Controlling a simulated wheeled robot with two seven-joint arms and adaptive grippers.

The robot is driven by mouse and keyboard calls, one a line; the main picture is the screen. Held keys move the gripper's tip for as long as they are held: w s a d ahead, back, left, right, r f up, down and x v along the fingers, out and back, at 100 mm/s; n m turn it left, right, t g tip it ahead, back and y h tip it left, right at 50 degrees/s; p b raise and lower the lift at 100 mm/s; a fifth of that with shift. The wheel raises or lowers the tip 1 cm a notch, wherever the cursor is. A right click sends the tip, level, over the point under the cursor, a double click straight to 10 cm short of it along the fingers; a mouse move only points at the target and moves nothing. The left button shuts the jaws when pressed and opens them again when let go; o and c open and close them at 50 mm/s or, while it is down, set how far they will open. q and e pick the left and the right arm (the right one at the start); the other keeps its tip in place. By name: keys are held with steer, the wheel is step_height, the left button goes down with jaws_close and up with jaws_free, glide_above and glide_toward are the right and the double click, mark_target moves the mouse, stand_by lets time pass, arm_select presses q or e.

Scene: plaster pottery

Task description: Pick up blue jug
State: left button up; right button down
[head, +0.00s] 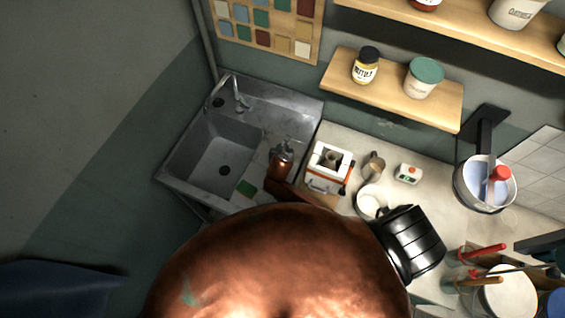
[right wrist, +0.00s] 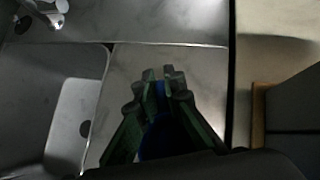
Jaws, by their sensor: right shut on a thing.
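In the right wrist view my right gripper (right wrist: 163,80), with dark green fingers, is shut on the blue jug (right wrist: 157,140). Only a dark blue part of the jug shows between and below the fingers; its handle and base are hidden. The gripper and jug appear in front of the grey metal sink unit. I cannot make out the gripper or the jug clearly in the head view, where a large copper-brown form fills the bottom middle. My left gripper is not in view.
The sink (head: 215,160) has a tap and an amber pump bottle (head: 281,160). The worktop at right is crowded, with an orange-white box (head: 328,180), a pot (head: 462,190) and a black ribbed object (head: 412,242). A shelf (head: 440,108) hangs above.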

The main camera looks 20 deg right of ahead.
steer(key=shift+s+f, duration=0.2)
steer(key=shift+f, duration=0.05)
steer(key=shift+r, duration=0.15)
stand_by(0.5)
steer(key=shift+w+r, duration=0.2)
steer(key=shift+r, duration=0.75)
steer(key=shift+r+b, duration=0.3)
steer(key=shift+r, duration=3.75)
